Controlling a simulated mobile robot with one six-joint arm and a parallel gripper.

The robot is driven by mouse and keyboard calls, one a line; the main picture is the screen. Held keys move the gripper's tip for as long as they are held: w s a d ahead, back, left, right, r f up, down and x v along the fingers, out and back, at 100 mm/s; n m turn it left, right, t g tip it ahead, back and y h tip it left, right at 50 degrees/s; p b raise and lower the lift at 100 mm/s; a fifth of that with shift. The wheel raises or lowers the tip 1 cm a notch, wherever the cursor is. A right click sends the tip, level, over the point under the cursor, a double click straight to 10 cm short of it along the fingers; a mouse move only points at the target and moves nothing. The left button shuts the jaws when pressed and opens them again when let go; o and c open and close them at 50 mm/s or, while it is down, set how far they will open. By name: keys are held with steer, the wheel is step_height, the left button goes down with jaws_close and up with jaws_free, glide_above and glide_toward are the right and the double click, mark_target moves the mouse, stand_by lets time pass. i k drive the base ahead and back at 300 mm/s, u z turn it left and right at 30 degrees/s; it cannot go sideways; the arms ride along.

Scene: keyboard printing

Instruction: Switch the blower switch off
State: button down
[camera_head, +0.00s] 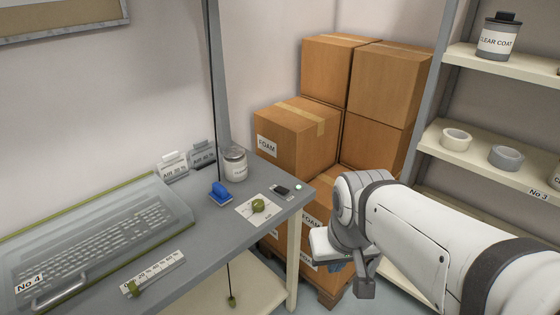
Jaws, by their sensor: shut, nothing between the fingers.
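A small dark switch (286,190) sits on the grey table's right end, near the corner. It has a pale spot at its right end. I see no readable label on it, and its on or off position is too small to tell. A white plate with an olive knob (258,206) lies just left of it. My gripper (365,288) is right of and below the table corner in the picture, apart from the switch. It is shut and empty. Its fingers are partly hidden by my own wrist.
The table (205,254) also carries a keyboard under a clear cover (110,228), a slider scale (155,273), a blue-handled piece (220,193) and a jar (234,164). Cardboard boxes (300,135) and a shelf (480,163) stand behind.

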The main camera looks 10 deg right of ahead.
mark_target(282, 191)
steer(key=u, duration=0.15)
steer(key=i, duration=0.9)
steer(key=z, duration=0.05)
